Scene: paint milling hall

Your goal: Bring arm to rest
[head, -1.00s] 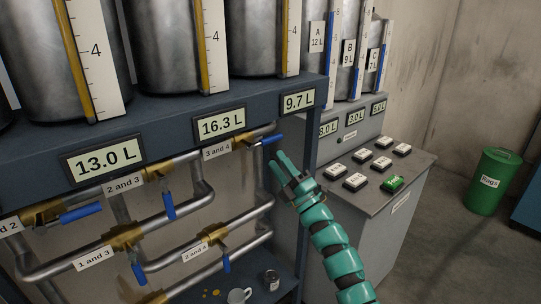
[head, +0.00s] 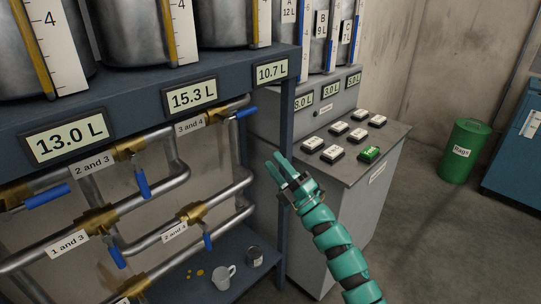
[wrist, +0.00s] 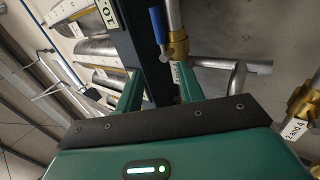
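My gripper (head: 276,158) is at the end of my teal arm in the head view. Its two fingers are apart with nothing between them. It points up and left, in front of the grey button cabinet and below and right of the blue handle (head: 243,113) of the "3 and 4" valve, not touching it. In the wrist view the two teal fingers (wrist: 160,88) stand apart, and a blue valve handle (wrist: 157,27) on a brass valve shows beyond them. The arm is stretched forward from the bottom of the head view.
A blue rack (head: 220,86) carries tanks, pipes, valves and displays reading 13.0, 15.3 and 10.7 L. A mug (head: 222,278) stands on its low shelf. The button cabinet (head: 385,146) is at the right. Open floor lies before the green rags bin (head: 464,150).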

